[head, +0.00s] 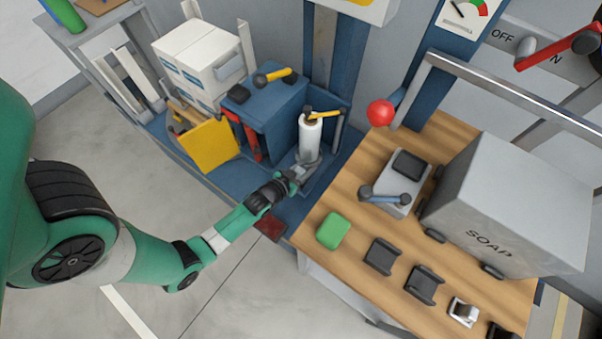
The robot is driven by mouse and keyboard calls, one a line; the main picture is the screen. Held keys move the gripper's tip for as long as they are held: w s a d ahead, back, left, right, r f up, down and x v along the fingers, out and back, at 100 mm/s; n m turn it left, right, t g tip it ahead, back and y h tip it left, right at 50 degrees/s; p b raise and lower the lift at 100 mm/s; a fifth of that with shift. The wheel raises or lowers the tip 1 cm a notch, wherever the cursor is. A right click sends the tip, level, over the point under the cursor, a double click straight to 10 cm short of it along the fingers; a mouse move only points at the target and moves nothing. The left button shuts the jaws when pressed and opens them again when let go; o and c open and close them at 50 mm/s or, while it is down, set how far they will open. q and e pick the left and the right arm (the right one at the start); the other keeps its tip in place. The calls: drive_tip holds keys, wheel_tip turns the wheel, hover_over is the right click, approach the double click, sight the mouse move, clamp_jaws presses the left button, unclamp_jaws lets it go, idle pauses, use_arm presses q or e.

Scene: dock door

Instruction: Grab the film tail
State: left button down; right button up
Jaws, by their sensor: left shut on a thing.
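A white film roll (310,135) stands upright on a holder at the back centre, beside a blue cabinet. A yellow-and-black handle sits at its top. My left gripper (298,176) reaches in from the left and is at the foot of the roll. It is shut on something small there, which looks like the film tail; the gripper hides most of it. My right gripper is not in view.
A wooden bench (345,185) stands to the right with a green block (333,230), a grey SOAP box (510,205) and several dark holders. A red ball knob (380,113) rises behind it. White boxes (200,58) and a yellow panel (209,144) stand left of the roll. Floor is clear in front.

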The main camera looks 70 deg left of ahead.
use_arm(q)
wheel_tip(320, 180, up, 28)
drive_tip(key=p, duration=1.5)
